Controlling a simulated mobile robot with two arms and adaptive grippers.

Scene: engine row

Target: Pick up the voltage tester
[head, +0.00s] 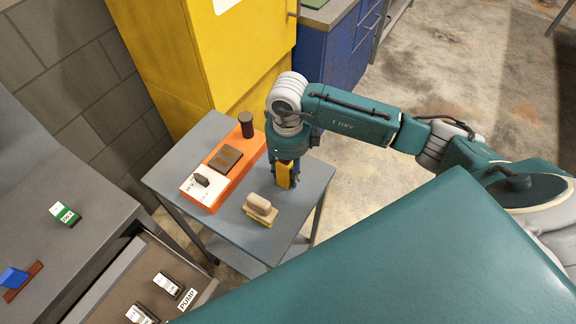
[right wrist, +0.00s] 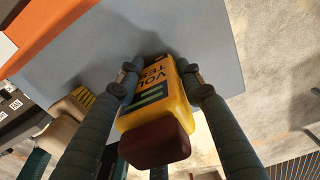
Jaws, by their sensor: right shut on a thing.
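The voltage tester (head: 284,176) is a yellow block in my right gripper, over the right part of the small grey table (head: 188,149). In the right wrist view the tester (right wrist: 152,112) shows a dark label with part of its lettering and a dark red end. My right gripper (head: 285,182) points down and is shut on the tester, with a finger (right wrist: 205,95) along each side. I cannot tell whether the tester touches the tabletop. My left gripper is not in view.
A yellow cabinet (head: 205,50) stands behind. Grey cabinets with labelled switches (head: 66,215) are at left.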

